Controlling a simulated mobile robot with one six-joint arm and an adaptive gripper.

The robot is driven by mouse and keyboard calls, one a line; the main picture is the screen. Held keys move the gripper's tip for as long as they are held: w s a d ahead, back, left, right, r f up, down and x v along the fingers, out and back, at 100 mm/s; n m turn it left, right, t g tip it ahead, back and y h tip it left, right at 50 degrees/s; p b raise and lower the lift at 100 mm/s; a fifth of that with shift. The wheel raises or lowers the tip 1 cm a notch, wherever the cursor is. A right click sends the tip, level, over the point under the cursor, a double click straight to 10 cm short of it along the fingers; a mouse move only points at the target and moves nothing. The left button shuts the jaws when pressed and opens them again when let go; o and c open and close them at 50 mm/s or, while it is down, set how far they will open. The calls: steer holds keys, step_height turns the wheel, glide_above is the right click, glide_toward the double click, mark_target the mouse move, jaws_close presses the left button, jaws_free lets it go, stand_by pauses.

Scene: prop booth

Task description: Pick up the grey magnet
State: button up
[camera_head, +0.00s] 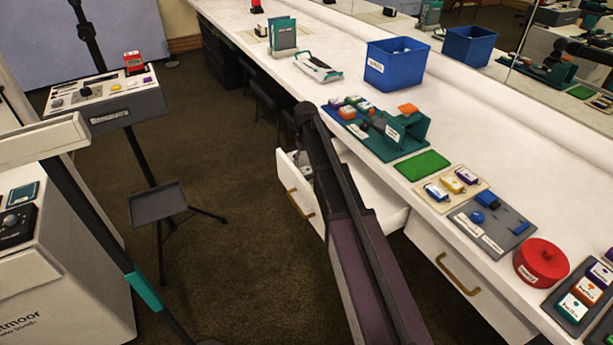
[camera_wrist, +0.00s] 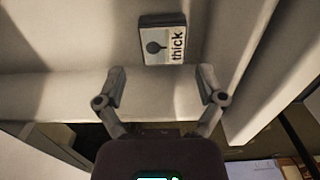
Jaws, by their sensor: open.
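In the wrist view, a small dark grey block (camera_wrist: 162,40) lies flat inside an open white drawer. Its face carries a pale label with a dark round mark and the word "thick". It looks like the grey magnet, though the picture does not settle this. My gripper (camera_wrist: 161,72) is open and empty. Its two fingers are spread to the left and right of the block's near end, with the block ahead of them. In the head view, the open drawer (camera_head: 376,200) is partly covered by my arm, and the block cannot be made out there.
Drawer walls stand close around my gripper. Above the drawer, the white counter (camera_head: 330,92) holds a blue bin (camera_head: 394,64), a green stand (camera_head: 409,131), a green mat (camera_head: 422,165), a grey tray (camera_head: 503,238) and a red round container (camera_head: 541,262). A tripod stand (camera_head: 158,203) is at left.

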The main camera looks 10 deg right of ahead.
mark_target(306, 170)
steer(key=shift+s+a+f+b, duration=0.15)
steer(key=shift+f+b, duration=2.45)
steer(key=shift+b, duration=0.05)
steer(key=shift+c, duration=0.2)
steer(key=c, duration=0.9)
